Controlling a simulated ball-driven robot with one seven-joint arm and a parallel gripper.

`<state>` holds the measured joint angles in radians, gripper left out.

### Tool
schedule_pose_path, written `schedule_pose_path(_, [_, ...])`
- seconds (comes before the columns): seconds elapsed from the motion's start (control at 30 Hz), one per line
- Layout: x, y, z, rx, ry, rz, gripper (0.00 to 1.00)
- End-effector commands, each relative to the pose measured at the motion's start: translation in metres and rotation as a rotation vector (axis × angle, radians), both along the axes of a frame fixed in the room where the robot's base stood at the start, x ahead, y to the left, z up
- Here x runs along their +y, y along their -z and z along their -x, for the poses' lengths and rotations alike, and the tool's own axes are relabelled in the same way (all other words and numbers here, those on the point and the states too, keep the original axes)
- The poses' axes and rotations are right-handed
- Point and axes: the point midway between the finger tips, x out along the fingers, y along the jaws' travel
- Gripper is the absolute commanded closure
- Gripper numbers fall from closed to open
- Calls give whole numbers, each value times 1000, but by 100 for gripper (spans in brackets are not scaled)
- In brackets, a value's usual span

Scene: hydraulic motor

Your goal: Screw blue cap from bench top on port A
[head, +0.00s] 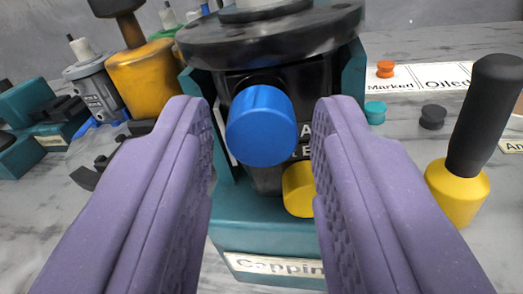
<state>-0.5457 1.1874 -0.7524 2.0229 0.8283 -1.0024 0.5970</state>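A blue cap (261,126) sits on the front of the black hydraulic motor (290,75), its round face toward me, over the left port position; the port behind it is hidden. A yellow cap (299,189) shows lower right of it on the same motor, partly behind my right finger. My gripper (262,135) is open, its two purple fingers standing left and right of the blue cap with a gap on each side. I cannot tell whether the cap is seated on the port.
The motor stands in a teal holder (230,232) labelled "Capping". A black-handled yellow tool (460,180) stands at right. Orange (385,69), teal (375,112) and dark (433,117) plugs lie behind it. A yellow-bodied item (146,78) and a grey motor (95,88) stand at left.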

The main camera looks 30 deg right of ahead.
Motion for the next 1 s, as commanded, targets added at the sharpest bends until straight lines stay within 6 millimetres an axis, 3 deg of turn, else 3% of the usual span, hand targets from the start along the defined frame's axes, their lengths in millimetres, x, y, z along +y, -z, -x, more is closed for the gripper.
schedule_pose_path(0.17, [3,2,3,22,-1,26,64])
schedule_pose_path(0.57, [4,2,2,567,-3,647,64])
schedule_pose_path(1.0, [3,2,2,611,-2,695,64])
